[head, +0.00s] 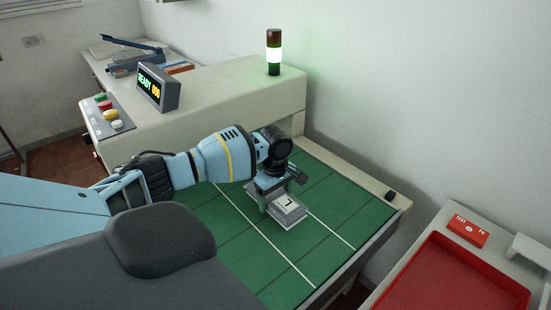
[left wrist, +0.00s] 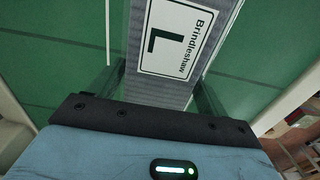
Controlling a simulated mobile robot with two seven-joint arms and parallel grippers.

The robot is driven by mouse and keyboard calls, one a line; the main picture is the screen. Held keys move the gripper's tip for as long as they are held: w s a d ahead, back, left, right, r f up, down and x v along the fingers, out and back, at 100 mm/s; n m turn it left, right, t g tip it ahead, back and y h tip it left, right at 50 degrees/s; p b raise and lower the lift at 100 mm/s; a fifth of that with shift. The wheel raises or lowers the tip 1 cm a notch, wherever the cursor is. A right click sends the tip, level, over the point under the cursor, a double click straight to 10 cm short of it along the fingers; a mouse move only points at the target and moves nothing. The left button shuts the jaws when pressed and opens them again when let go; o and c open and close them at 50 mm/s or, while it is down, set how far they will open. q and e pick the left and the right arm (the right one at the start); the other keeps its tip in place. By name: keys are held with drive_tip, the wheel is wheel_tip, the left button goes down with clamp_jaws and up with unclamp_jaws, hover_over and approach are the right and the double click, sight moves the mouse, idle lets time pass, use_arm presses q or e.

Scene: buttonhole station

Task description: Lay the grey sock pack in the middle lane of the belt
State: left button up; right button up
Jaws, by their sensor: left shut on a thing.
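The grey sock pack (head: 291,221) has a white label, which reads "Brindleshaw L" in the left wrist view (left wrist: 178,40). My left gripper (head: 275,200) is shut on it, with one finger on each side of the pack in the left wrist view (left wrist: 158,90). The green belt (head: 338,192) is beneath, with two white lines marking lanes. The pack is over the strip between these lines, slightly turned to them in the left wrist view. I cannot tell whether it touches the belt. My right gripper is not in view.
A cream machine housing (head: 215,100) stands behind the belt, with a READY display (head: 158,87), buttons (head: 108,112) and a lit signal tower (head: 274,52). A red tray (head: 450,280) and a red box (head: 468,231) are at the right. The visible belt around the pack is clear.

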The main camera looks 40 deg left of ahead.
sight(275, 195)
use_arm(q)
drive_tip(key=shift+f, duration=1.8)
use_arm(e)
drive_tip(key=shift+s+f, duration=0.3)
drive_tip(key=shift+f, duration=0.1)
use_arm(q)
drive_tip(key=shift+f, duration=0.15)
drive_tip(key=o, duration=0.8)
drive_tip(key=shift+o, duration=1.3)
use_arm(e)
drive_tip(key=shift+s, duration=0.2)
use_arm(q)
wheel_tip(275, 195, up, 12)
drive_tip(key=shift+r+p, duration=0.2)
drive_tip(key=shift+p, duration=0.5)
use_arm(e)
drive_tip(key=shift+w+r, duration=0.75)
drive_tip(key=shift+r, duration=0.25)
